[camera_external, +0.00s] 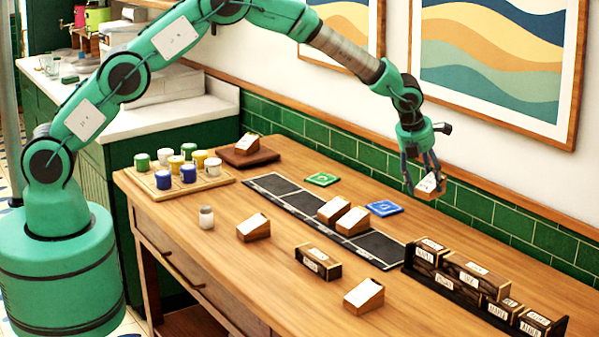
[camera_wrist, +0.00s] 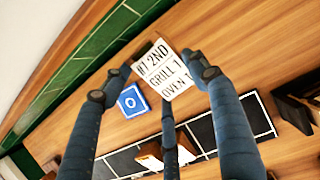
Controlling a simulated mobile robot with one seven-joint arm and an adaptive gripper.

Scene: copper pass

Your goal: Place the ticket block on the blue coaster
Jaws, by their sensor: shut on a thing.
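My gripper (camera_external: 424,176) is shut on the ticket block (camera_external: 428,187), a small wooden wedge with a white printed face, and holds it above the table near the back wall. The blue coaster (camera_external: 384,208) lies flat on the table, left of and below the held block. It also shows in the wrist view (camera_wrist: 132,101), just left of the block, with its top bare.
A black sectioned strip (camera_external: 290,196) holds two wooden blocks (camera_external: 343,215). A green coaster (camera_external: 322,179) lies behind it. A black rack of labelled boxes (camera_external: 480,290) stands at right. More wedge blocks (camera_external: 254,228) are in front. A tray of cups (camera_external: 180,190) is at left.

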